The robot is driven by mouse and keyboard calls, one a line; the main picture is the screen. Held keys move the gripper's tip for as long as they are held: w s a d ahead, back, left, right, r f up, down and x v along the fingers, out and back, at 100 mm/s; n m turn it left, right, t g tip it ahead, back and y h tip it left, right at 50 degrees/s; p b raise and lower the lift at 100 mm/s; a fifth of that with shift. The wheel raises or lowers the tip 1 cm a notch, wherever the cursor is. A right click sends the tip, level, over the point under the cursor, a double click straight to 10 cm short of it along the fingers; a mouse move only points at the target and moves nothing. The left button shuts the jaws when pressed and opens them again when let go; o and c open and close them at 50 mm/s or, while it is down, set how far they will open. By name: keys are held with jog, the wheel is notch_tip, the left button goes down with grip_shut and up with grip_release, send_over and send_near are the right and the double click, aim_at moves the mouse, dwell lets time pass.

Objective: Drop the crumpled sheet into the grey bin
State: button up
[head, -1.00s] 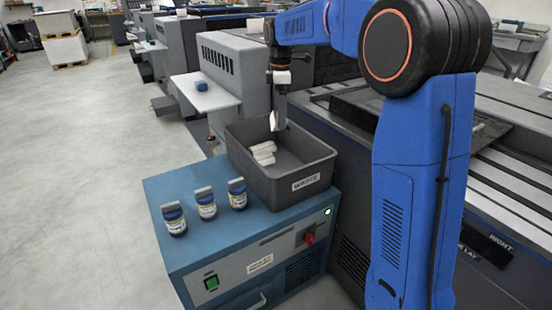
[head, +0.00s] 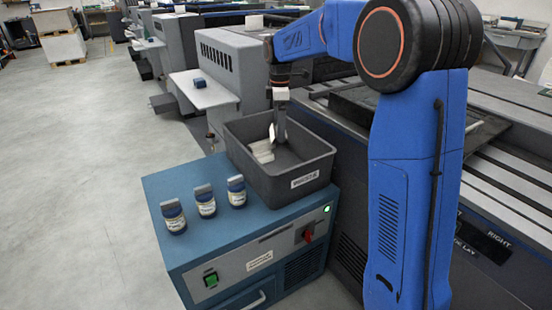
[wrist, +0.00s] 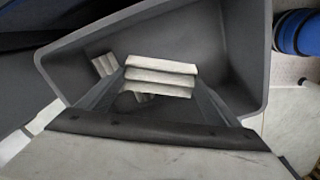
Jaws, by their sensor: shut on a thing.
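My gripper (head: 279,138) points down into the mouth of the grey bin (head: 305,181), which has a waste label on its front. It is shut on the crumpled sheet (head: 272,132), a white piece showing at the left side of the fingers. In the wrist view the sheet (wrist: 162,76) looks white and folded in ridges between the two fingers. The bin's walls (wrist: 240,50) surround it there. I cannot tell whether the sheet touches anything in the bin.
Other white paper (head: 262,151) lies in the bin, left of my gripper; it also shows in the wrist view (wrist: 104,65). The bin stands on a blue cabinet (head: 215,235). Grey machines (head: 230,75) are behind.

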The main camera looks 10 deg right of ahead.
jog(key=o, duration=0.9)
jog(key=shift+r, duration=0.1)
notch_tip(320, 180, up, 17)
jog(key=shift+r, duration=0.1)
